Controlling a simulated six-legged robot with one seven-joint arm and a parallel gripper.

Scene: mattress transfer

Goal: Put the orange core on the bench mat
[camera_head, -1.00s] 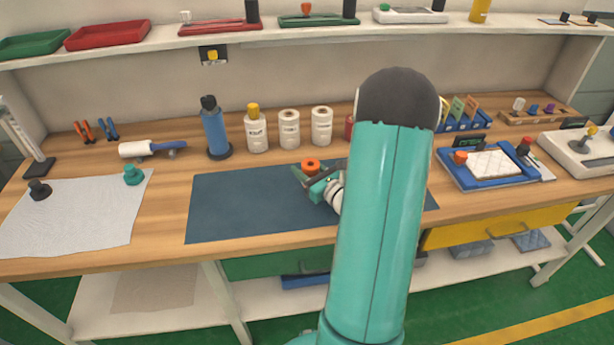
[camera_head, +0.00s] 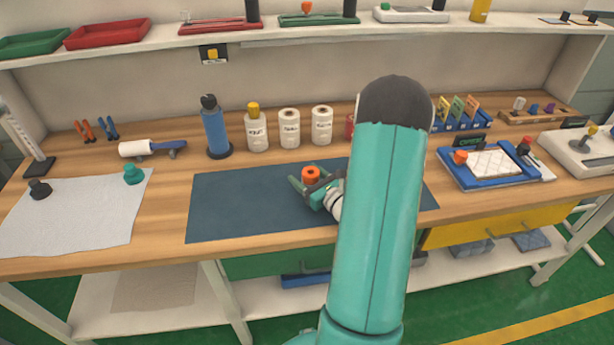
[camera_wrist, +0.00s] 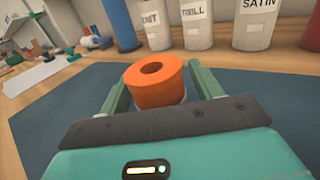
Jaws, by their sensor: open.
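The orange core (camera_head: 311,174) is a short ring with a hole in its top. It is upright over the dark blue bench mat (camera_head: 235,205), at the mat's middle right. My gripper (camera_head: 314,181) is open around the core. In the wrist view the core (camera_wrist: 155,82) stands between the two spread green fingers of my gripper (camera_wrist: 157,76), with a visible gap on the right side. The core's lower edge is partly hidden by my gripper, so I cannot fully see its contact with the mat (camera_wrist: 65,100).
A blue bottle (camera_head: 215,132) and several white containers, including a yellow-capped bottle (camera_head: 256,130), stand behind the mat. A white cloth (camera_head: 75,215) with two knobs lies left. A blue tray (camera_head: 455,175) lies right. The mat's left half is clear.

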